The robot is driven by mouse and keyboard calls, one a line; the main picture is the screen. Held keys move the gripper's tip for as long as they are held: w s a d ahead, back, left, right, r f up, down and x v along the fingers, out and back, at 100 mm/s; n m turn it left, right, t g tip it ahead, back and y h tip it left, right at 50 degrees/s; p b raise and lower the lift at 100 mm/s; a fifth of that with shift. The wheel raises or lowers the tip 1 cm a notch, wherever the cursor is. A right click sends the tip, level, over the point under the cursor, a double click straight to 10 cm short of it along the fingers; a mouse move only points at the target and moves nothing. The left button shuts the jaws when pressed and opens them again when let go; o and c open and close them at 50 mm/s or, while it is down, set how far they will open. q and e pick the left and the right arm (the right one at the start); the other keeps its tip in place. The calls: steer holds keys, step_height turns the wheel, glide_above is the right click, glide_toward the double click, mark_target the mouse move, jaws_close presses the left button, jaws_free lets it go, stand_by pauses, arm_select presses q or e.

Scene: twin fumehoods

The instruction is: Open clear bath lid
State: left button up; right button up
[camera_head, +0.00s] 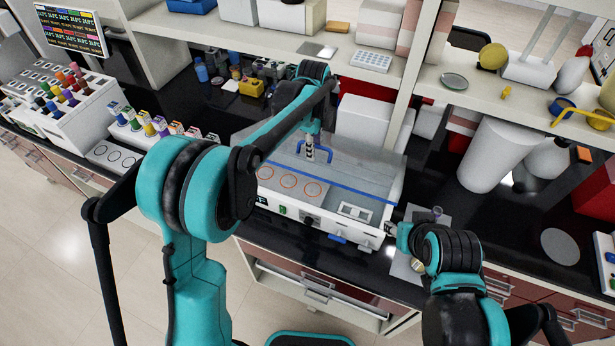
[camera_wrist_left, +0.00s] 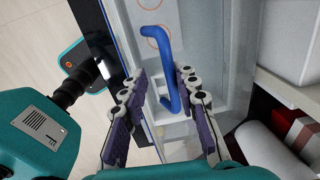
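The white bath (camera_head: 330,208) stands on the black bench in the middle of the head view. Its clear lid (camera_head: 362,172) lies over it, with a blue strip along the front edge. A blue bent handle (camera_head: 322,151) rises from the lid; it also shows in the left wrist view (camera_wrist_left: 163,45). My left gripper (camera_wrist_left: 162,76) is open over the handle, one finger on each side, with gaps visible. It also shows from above in the head view (camera_head: 311,150). My right gripper (camera_head: 394,232) is beside the bath's front right corner; its fingers are too small to read.
A white box (camera_head: 362,120) stands behind the bath under the shelf. Racks of coloured bottles (camera_head: 160,128) stand to the left. A large white cylinder (camera_head: 496,155) stands to the right. Shelves (camera_head: 340,60) overhang the bench at the back.

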arm_select(q)
steer(key=s+f+b, duration=0.1)
steer(key=f, duration=0.1)
steer(key=s+a+f, duration=0.1)
steer(key=s+f, duration=0.1)
steer(key=s+f+b, duration=0.1)
steer(key=f, duration=0.1)
steer(key=shift+s+a+f+b, duration=0.2)
steer(key=shift+s+a+b, duration=0.05)
steer(key=shift+s+b, duration=0.1)
arm_select(e)
step_height(320, 180, down, 3)
steer(key=shift+f, duration=0.1)
arm_select(q)
steer(key=shift+s+a+r+p, duration=0.1)
steer(key=shift+s+r+p, duration=0.1)
steer(key=shift+r+p, duration=0.5)
steer(key=shift+s+a+r+p, duration=0.15)
steer(key=shift+r+p, duration=0.3)
steer(key=shift+r, duration=0.45)
steer(key=p, duration=0.3)
glide_toward(308, 173)
steer(key=s, duration=0.1)
steer(key=s+a+f, duration=0.1)
steer(key=shift+s+f, duration=0.3)
arm_select(e)
step_height(308, 173, up, 6)
steer(key=shift+f, duration=0.2)
steer(key=shift+f, duration=0.15)
